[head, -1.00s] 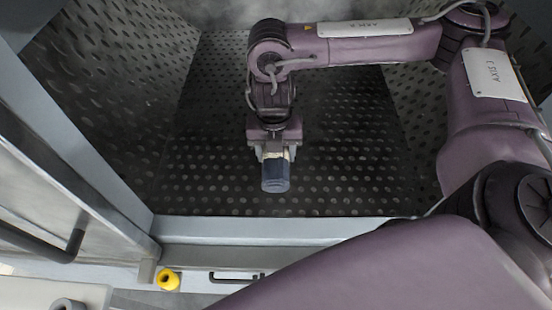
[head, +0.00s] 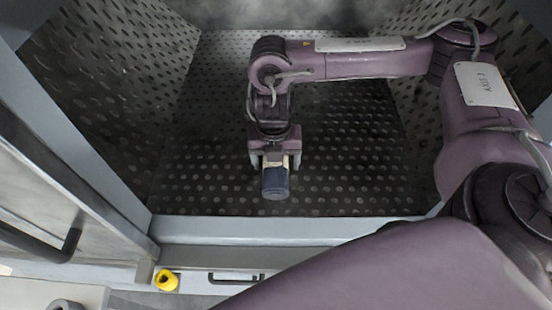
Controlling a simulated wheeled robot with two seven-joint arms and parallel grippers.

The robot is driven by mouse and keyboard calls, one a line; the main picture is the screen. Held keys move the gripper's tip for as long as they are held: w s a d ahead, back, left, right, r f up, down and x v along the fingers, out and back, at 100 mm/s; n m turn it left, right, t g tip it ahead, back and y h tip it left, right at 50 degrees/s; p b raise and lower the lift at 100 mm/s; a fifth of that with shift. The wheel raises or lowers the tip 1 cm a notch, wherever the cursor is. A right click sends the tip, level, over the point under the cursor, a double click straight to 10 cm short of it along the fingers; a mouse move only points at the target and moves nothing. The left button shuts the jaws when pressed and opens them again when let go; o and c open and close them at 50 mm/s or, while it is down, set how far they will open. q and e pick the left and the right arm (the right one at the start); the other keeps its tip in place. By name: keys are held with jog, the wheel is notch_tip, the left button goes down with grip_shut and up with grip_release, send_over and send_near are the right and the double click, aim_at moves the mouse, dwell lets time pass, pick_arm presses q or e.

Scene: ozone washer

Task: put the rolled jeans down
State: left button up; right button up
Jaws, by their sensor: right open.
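The rolled jeans (head: 276,183) are a small dark blue roll at the front middle of the perforated metal floor inside the washer. My right gripper (head: 275,162) is just behind the roll, pointing down toward it, with its fingers open on either side of the roll's far end. I cannot tell whether the roll rests fully on the floor. The far end of the roll is partly hidden by the gripper. My left gripper is not in view.
The perforated floor (head: 200,160) is otherwise clear, with dimpled walls on both sides. A grey front sill (head: 240,229) borders the opening. A door with a dark handle (head: 70,245) stands at left.

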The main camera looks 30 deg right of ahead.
jog(key=shift+r, duration=0.5)
notch_tip(320, 180, up, 11)
jog(key=p, duration=0.2)
jog(key=shift+a+r, duration=0.15)
jog(key=shift+a, duration=0.05)
dwell(0.4)
